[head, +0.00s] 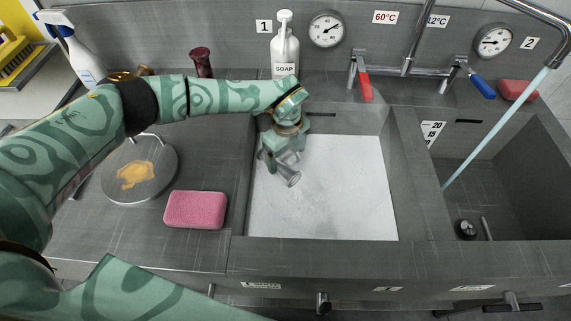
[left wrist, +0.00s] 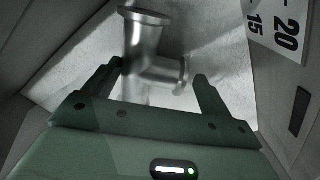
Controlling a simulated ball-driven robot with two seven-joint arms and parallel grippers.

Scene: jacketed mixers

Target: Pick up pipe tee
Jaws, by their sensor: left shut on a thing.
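The pipe tee (head: 291,178) is a shiny grey metal fitting with flanged ends. In the head view it is over the left part of the white-surfaced left basin, partly covered by the gripper. My left gripper (head: 277,160) reaches down into this basin and is shut on the tee. In the left wrist view the pipe tee (left wrist: 146,42) sits between the two fingers of the left gripper (left wrist: 158,86), with one flanged end pointing up in the picture. Its lower part is hidden by the gripper. My right gripper is not in view.
The left basin (head: 350,215) has grey walls around it. The right basin (head: 510,180) is empty apart from a dark drain fitting, with a water stream falling in. A pink sponge (head: 194,210) and round metal plate (head: 140,185) lie left. A soap bottle (head: 285,50) stands behind.

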